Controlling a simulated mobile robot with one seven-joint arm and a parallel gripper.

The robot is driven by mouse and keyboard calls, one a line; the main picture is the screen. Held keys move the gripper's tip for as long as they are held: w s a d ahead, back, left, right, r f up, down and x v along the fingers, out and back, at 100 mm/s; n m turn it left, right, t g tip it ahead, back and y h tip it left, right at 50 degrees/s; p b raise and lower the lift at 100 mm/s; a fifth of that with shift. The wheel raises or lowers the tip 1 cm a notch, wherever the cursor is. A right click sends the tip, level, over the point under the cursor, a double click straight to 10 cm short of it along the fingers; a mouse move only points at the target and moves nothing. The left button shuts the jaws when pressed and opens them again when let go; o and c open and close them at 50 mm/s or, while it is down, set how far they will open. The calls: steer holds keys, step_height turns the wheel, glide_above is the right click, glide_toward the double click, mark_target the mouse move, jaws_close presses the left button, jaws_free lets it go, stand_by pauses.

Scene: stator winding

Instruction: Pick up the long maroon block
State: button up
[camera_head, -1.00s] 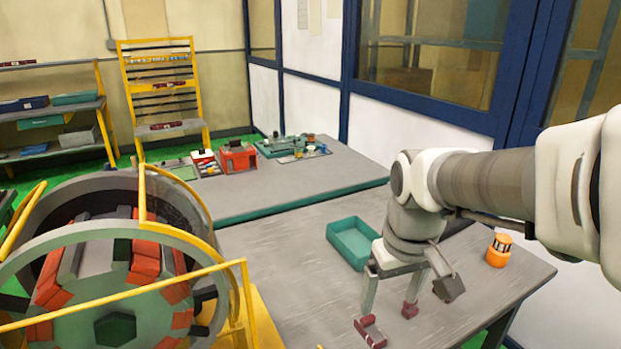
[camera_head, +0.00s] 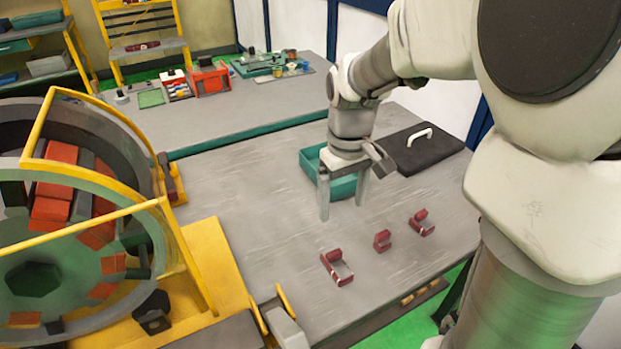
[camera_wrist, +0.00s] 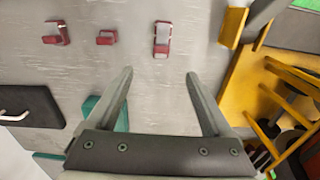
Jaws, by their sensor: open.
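The long maroon block (camera_head: 330,269) lies on the grey table. It is the nearest and leftmost of three C-shaped maroon blocks in the head view. In the wrist view the long block (camera_wrist: 162,48) is the rightmost, just beyond the fingertips and roughly in line with the gap between them. My gripper (camera_head: 342,210) points down, behind the long block in the head view, near the teal tray. In the wrist view my gripper (camera_wrist: 158,73) has its fingers wide apart with nothing between them.
Two smaller maroon blocks (camera_head: 382,241) (camera_head: 421,223) lie to the right of the long one. A teal tray (camera_head: 312,160) stands behind my gripper, and a black lid with a white handle (camera_head: 433,160) is beside it. A yellow-framed stator (camera_head: 195,262) stands at left.

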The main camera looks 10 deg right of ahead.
mark_target(336, 255)
steer(key=f+b, duration=0.1)
steer(key=f, duration=0.7)
steer(key=f+b, duration=0.1)
steer(key=f, duration=0.8)
steer(key=shift+a, duration=0.2)
jaws_close()
steer(key=shift+r, duration=0.1)
stand_by(0.6)
